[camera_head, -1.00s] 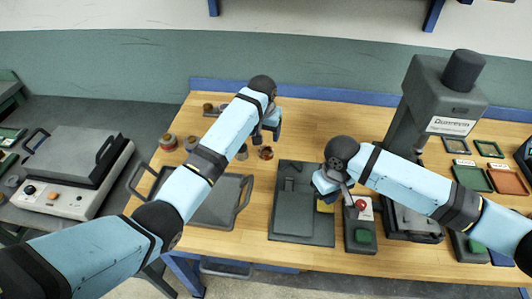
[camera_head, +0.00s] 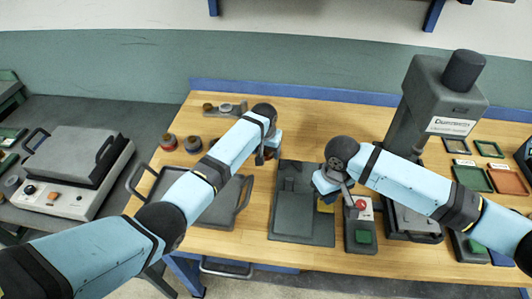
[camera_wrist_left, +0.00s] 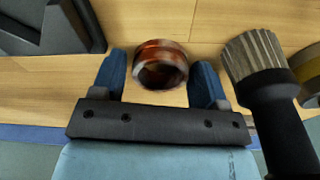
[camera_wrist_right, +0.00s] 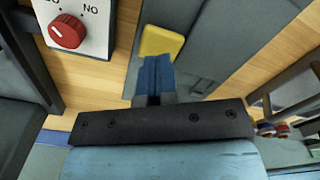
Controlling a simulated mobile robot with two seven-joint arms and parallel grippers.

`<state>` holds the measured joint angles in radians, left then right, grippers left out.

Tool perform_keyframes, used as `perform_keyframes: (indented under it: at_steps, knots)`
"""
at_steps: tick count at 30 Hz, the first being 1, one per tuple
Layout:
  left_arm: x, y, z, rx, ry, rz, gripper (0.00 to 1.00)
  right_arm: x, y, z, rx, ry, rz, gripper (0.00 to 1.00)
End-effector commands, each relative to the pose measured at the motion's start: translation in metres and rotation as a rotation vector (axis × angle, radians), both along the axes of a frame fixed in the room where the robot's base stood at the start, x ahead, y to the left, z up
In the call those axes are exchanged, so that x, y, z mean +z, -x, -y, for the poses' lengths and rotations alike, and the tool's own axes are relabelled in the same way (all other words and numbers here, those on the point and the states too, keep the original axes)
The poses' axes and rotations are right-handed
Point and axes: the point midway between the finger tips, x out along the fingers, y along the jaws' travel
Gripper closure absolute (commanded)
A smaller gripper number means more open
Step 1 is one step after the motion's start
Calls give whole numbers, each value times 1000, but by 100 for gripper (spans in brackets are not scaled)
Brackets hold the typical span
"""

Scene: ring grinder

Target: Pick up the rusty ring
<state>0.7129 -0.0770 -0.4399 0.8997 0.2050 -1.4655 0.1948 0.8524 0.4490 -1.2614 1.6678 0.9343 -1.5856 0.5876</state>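The rusty ring (camera_wrist_left: 160,65) is reddish brown with pale patches and stands on the wooden table in the left wrist view. My left gripper (camera_wrist_left: 162,75) is open, with one blue finger on each side of the ring and a gap to each. In the head view the ring (camera_head: 268,153) is mostly hidden behind my left gripper (camera_head: 272,147). My right gripper (camera_wrist_right: 158,75) has its blue fingers together, close to a yellow block (camera_wrist_right: 161,41). I see nothing clearly held between them.
A dark brush-like tool (camera_wrist_left: 262,75) stands close to the left gripper's right finger. A dark tray with handles (camera_head: 224,216) lies in front. A grey flat fixture (camera_head: 294,228) and a control box with a red knob (camera_wrist_right: 66,31) are near the right gripper.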

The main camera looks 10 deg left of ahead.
Motion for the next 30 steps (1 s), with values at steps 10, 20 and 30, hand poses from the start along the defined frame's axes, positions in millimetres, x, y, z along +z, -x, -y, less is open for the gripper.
perform_keyframes:
  at_steps: [10,20,30]
  knots:
    - [0,0,0,0,0,0,72,0,0,0,0,0,0,100]
    - [36,-1,0,0,1,4,72,0,0,0,0,0,0,100]
    - [92,3,5,8,-1,2,72,0,0,0,0,0,0,100]
